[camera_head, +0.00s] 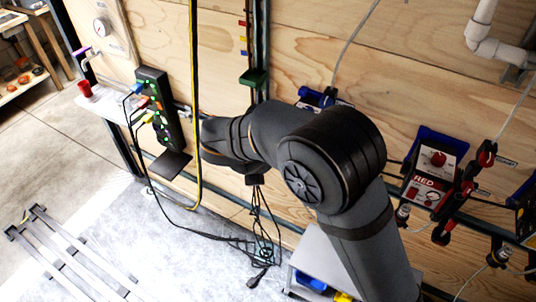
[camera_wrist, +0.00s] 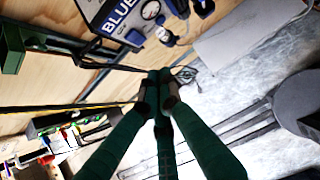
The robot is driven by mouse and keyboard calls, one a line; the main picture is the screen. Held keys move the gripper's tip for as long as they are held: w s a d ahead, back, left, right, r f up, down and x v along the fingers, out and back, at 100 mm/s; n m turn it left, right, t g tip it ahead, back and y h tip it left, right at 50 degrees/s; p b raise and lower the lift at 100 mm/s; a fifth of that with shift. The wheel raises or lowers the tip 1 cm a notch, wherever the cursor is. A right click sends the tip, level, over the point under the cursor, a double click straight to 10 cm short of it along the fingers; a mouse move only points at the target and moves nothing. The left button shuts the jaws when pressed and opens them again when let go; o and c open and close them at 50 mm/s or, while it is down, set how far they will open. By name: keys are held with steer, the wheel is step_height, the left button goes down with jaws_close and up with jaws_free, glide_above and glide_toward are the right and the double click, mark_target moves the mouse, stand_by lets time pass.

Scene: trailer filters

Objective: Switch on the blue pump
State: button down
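The blue pump (camera_wrist: 122,18) shows at the top of the wrist view, a box with a large "BLUE" label, a round gauge and dark knobs or fittings on its right side. In the head view a blue and black part (camera_head: 318,98), probably of this pump, shows above my arm, which hides the rest. My gripper (camera_wrist: 158,88) has dark green fingers that come together at their tips in the wrist view. It seems shut with nothing between the tips. The tips appear below the pump in the picture and apart from it. The gripper is hidden in the head view.
A red pump (camera_head: 428,190) hangs on the wooden wall at right. A black power strip (camera_head: 158,108) with coloured plugs is at left, near a yellow hanging cable (camera_head: 195,70). A green box (camera_head: 254,77) is on the wall. Cables (camera_head: 262,250) lie on the grey floor.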

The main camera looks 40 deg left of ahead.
steer(key=w+a+f+p, duration=0.1)
steer(key=w+f+p, duration=0.1)
steer(key=w, duration=0.4)
steer(key=shift+w+f, duration=0.2)
steer(key=shift+f, duration=0.65)
steer(key=shift+w+a+f, duration=0.1)
steer(key=shift+w+f, duration=0.2)
steer(key=shift+w, duration=0.15)
steer(key=shift+r+p, duration=0.15)
steer(key=shift+p, duration=0.3)
steer(key=shift+r+p, duration=0.65)
steer(key=shift+r, duration=0.1)
